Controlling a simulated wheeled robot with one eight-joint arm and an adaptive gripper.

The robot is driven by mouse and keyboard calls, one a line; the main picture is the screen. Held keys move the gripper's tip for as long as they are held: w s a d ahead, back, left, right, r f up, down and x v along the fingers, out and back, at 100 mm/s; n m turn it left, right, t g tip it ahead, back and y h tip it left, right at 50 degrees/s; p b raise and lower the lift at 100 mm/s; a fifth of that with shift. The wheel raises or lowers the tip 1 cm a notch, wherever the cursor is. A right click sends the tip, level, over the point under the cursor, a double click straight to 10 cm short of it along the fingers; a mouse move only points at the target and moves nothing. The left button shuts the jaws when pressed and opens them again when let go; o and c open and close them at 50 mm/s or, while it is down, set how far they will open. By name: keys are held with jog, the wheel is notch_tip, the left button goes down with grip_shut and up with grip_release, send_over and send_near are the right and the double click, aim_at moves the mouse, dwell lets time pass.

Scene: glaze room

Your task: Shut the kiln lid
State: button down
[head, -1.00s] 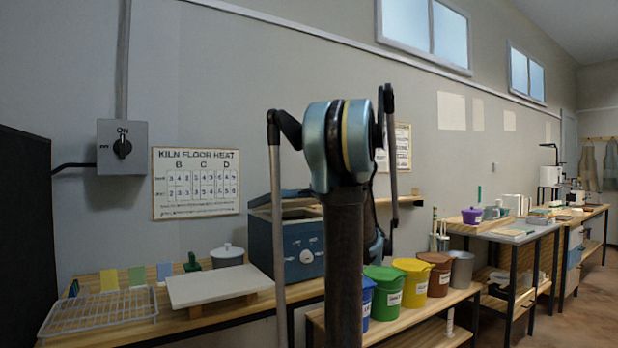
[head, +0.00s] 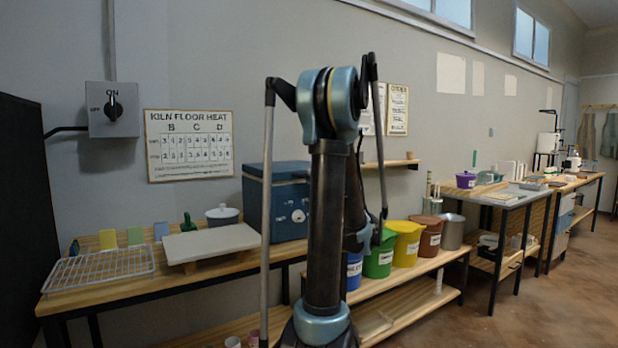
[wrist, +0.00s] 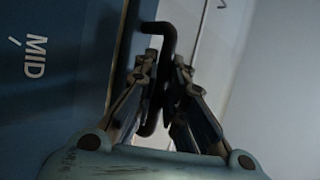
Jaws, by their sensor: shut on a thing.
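The blue kiln (head: 283,212) stands on the wooden bench against the wall, partly hidden behind my arm in the head view. Its lid (head: 275,172) looks level and down on the body, with no cream interior showing; its right part is hidden. In the wrist view my gripper (wrist: 166,66) is shut on a dark bent handle (wrist: 158,27) beside the blue kiln face marked MID (wrist: 35,55). In the head view the gripper is hidden behind the arm.
A white slab (head: 212,243), wire rack (head: 98,268) and lidded grey pot (head: 222,214) sit left of the kiln. Several coloured buckets (head: 403,243) stand on a low shelf to the right. A wall switch (head: 112,108) is at upper left. Floor at right is clear.

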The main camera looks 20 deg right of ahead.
jog(key=shift+f, duration=0.15)
jog(key=c, duration=1.9)
grip_release()
jog(key=shift+w+f, duration=0.1)
jog(key=shift+w, duration=0.1)
jog(key=v, duration=1.2)
